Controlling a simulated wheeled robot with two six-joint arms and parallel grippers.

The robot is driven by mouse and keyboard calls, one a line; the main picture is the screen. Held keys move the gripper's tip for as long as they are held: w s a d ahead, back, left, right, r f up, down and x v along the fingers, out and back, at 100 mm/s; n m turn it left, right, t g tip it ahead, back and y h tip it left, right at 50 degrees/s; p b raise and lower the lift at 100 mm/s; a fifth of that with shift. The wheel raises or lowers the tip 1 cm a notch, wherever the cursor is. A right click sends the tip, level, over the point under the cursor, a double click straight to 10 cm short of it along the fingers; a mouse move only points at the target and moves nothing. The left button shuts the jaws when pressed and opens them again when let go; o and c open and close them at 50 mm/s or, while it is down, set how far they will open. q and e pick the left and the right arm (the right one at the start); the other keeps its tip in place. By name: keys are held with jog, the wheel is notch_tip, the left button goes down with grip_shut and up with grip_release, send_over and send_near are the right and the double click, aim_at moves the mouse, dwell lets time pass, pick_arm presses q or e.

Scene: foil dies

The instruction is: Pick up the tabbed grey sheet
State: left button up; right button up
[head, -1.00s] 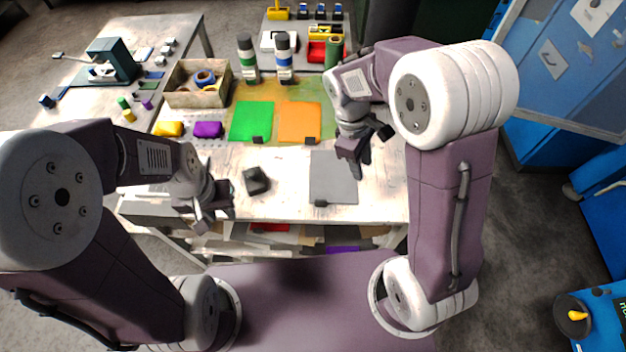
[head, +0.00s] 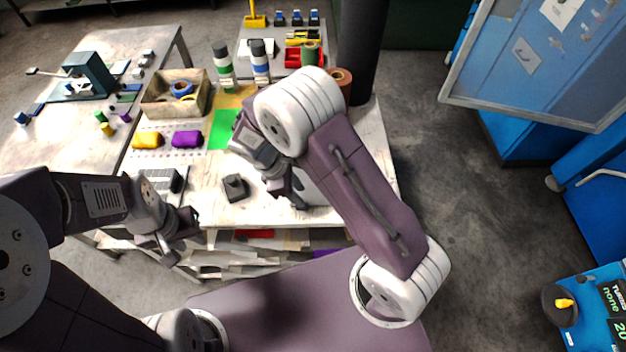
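The grey sheet (head: 314,192) lies flat near the front of the worktable, mostly covered by my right arm. Its dark tab, at the front edge, is hidden behind my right gripper. My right gripper (head: 287,194) points down over the sheet's front left part with its fingers apart. I cannot tell whether it touches the sheet. My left gripper (head: 182,237) is open and empty at the table's front edge, left of the sheet.
A small black block (head: 235,187) sits left of the sheet.

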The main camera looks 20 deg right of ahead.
jog(key=x, duration=0.4)
jog(key=shift+s+d+f, duration=0.1)
jog(key=shift+s+f, duration=0.15)
jog(key=shift+s, duration=0.05)
grip_shut()
dwell(1.1)
